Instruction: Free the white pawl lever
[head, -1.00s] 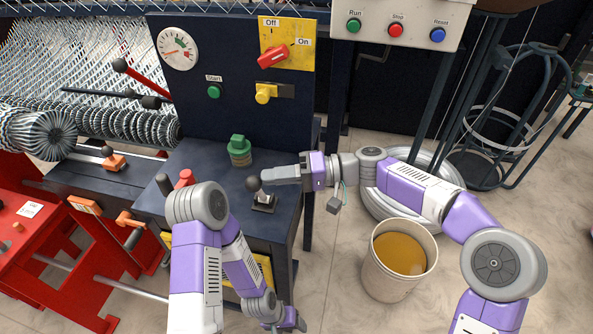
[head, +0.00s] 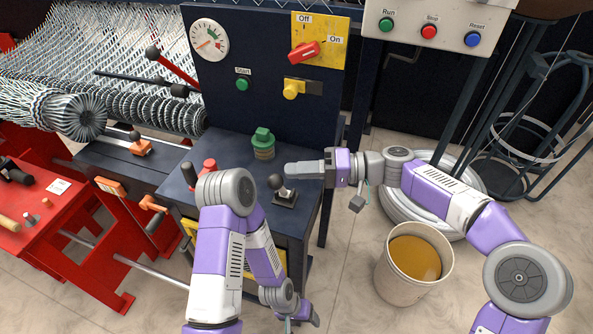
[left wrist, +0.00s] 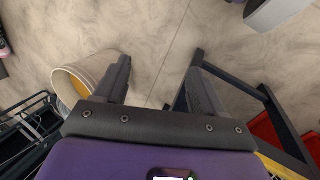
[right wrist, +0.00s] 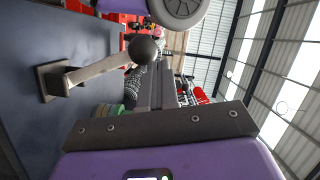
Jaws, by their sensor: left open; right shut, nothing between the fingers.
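A lever with a pale grey shaft and black ball knob (head: 276,182) stands on a small square base on the dark cabinet top. It also shows in the right wrist view (right wrist: 97,71), tilted. I see no plainer white lever, so I cannot tell if this is the pawl lever. My right gripper (head: 290,168) is shut and empty, its fingertips close above and right of the knob. In the right wrist view the fingers (right wrist: 158,85) run past the knob; contact is unclear. My left gripper (head: 314,320) is open and empty, low beside the cabinet; its spread fingers (left wrist: 158,85) face the floor.
A green knob (head: 263,142) and a red knob (head: 210,166) stand on the cabinet top. The panel behind holds a gauge (head: 209,40), a Start button (head: 243,84) and a yellow handle (head: 291,89). A bucket (head: 402,285) and a coil stand on the floor at right.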

